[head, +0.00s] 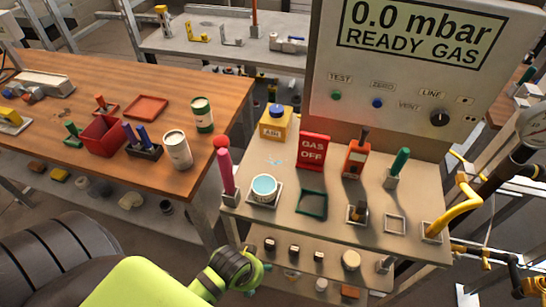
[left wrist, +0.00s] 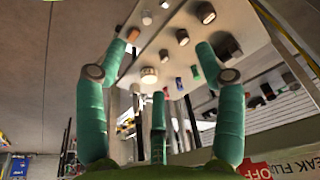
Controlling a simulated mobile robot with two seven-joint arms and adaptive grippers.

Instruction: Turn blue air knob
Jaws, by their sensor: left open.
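A blue round knob (head: 276,109) sits on top of a yellow block (head: 275,128) with a small white label that is hard to read. It stands at the back left of the small grey bench. A smaller blue knob (head: 377,103) is under the word ZERO on the gauge panel. My left gripper (head: 259,272) is low in the head view, in front of the bench and well below the yellow block. In the left wrist view its teal fingers (left wrist: 160,65) are spread wide with nothing between them. My right gripper is in neither view.
The bench top (head: 290,225) holds a pink handle (head: 225,170), a white cup (head: 264,188), a red GAS OFF sign (head: 313,151) and a green handle (head: 399,162). A lower shelf (head: 285,268) with small parts is near my left gripper. A wooden table (head: 65,85) stands left.

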